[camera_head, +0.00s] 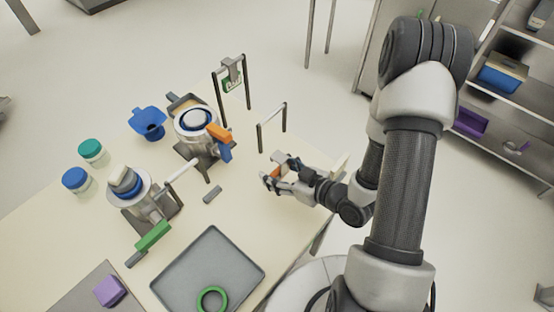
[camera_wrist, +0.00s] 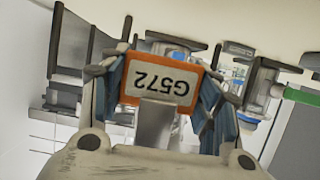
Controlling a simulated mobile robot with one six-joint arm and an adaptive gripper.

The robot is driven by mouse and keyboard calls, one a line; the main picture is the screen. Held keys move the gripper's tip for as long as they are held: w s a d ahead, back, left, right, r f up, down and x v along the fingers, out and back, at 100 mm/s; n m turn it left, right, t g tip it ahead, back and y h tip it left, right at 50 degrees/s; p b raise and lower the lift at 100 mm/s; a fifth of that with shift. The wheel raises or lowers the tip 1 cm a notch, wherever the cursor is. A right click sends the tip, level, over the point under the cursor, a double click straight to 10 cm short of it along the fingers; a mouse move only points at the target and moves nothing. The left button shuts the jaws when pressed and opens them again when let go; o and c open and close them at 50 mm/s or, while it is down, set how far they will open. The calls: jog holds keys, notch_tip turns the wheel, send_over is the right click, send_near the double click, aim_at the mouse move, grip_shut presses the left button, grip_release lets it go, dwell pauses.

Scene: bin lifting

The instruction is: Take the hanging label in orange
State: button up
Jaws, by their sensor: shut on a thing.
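The orange hanging label (camera_wrist: 161,82) is an orange-framed plate with a white face reading G572, upside down in the wrist view. My gripper (camera_wrist: 163,92) is shut on it, with a finger at each side of the label. A grey metal piece below the label shows between the fingers. In the head view my gripper (camera_head: 273,176) is over the right part of the table, and a bit of the orange label (camera_head: 277,172) shows between its fingers. A green-framed label (camera_head: 232,82) hangs on the rack at the back.
An empty low rack (camera_head: 272,127) stands just behind my gripper. Two metal vessels, one with an orange handle (camera_head: 218,132) and one with a green handle (camera_head: 153,236), stand to the left. A grey tray (camera_head: 170,285) with a green ring (camera_head: 212,299) lies in front.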

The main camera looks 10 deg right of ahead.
jog(key=shift+r, duration=0.35)
jog(key=shift+s, duration=0.15)
jog(key=shift+s+d+p, duration=0.65)
jog(key=shift+s+p, duration=0.05)
jog(key=shift+p, duration=0.4)
jog(key=shift+s+d+p, duration=0.45)
jog(key=shift+s+d, duration=0.3)
jog(key=shift+s, duration=0.3)
jog(key=shift+s+d+p, duration=0.45)
jog(key=shift+s+d, duration=0.25)
jog(key=shift+s, duration=0.3)
